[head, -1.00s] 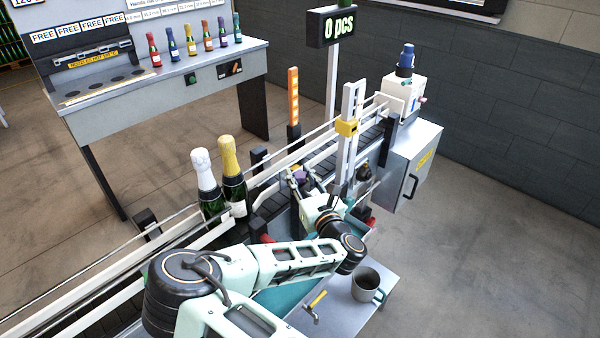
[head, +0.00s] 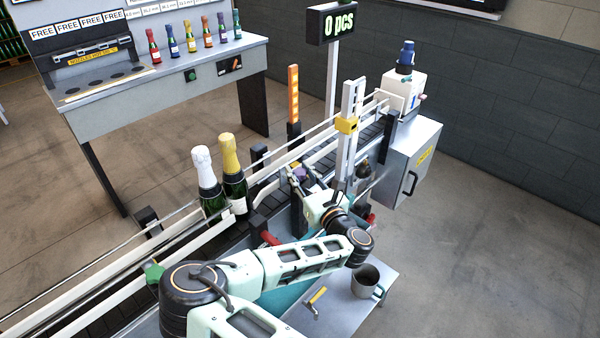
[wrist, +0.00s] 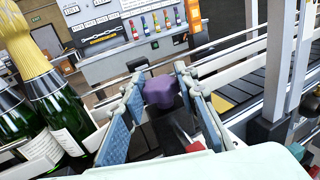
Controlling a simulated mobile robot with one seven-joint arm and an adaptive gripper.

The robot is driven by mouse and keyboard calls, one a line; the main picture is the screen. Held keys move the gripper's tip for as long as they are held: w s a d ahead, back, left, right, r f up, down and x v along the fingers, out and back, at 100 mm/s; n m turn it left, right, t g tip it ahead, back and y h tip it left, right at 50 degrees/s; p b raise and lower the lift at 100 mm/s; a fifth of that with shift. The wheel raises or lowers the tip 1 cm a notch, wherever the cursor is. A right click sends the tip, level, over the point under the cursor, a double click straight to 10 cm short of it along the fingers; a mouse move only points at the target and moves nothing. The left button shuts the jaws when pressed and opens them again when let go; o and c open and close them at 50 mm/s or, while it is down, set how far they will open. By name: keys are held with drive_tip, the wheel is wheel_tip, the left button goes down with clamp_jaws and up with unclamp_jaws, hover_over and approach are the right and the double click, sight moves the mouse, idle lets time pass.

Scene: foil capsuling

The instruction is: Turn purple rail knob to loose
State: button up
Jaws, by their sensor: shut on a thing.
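The purple rail knob (wrist: 160,91) is between the tips of my gripper (wrist: 158,98) in the wrist view, in front of the conveyor's near rail. The two blue-padded fingers are shut on it, one on each side. In the head view the knob (head: 300,174) is a small purple spot at the end of my gripper (head: 304,181), partly hidden by the fingers. Its dark mount shows below it in the wrist view. I cannot read from the frames how far the knob is turned.
Two bottles, one white-topped (head: 207,181) and one gold-topped (head: 233,173), stand on the conveyor left of my gripper. A white post with a yellow clamp (head: 346,126) rises to the right. A grey mug (head: 365,281) stands on the near side table. Red knobs lie close below.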

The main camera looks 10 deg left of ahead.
drive_tip(key=o, duration=1)
drive_tip(key=shift+a+r, duration=0.1)
drive_tip(key=shift+r, duration=0.15)
drive_tip(key=shift+c, duration=0.2)
drive_tip(key=shift+o, duration=1.1)
drive_tip(key=shift+f, duration=0.1)
drive_tip(key=v, duration=1.2)
